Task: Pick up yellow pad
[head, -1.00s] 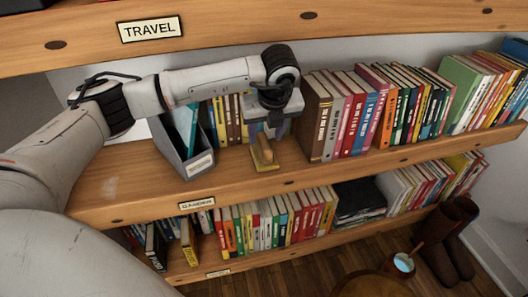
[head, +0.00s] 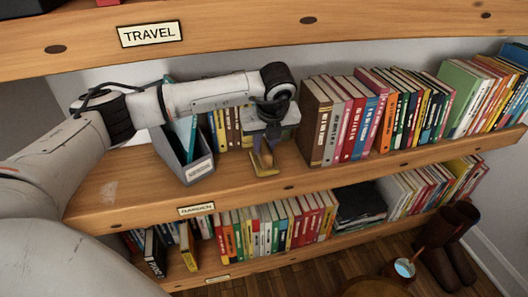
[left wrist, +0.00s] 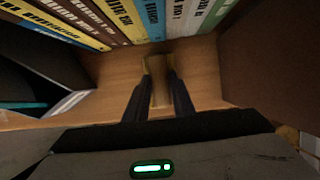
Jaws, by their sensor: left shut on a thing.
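The yellow pad (head: 263,171) is a small flat yellow piece with a tan wooden handle on top, on the middle shelf near its front edge. My left gripper (head: 267,147) comes down over it from above. In the left wrist view my left gripper (left wrist: 160,78) has its two dark fingers shut on the handle, one on each side. The yellow pad (left wrist: 150,64) shows partly beyond the fingertips there. Whether it touches the shelf or is slightly raised, I cannot tell. My right gripper is not in view.
A grey file box (head: 190,160) stands left of the pad. A row of upright books starts close on the right with a brown book (head: 315,122). More books stand behind the gripper. The upper shelf (head: 250,25) crosses above my arm. Bare shelf (head: 125,185) lies at the left.

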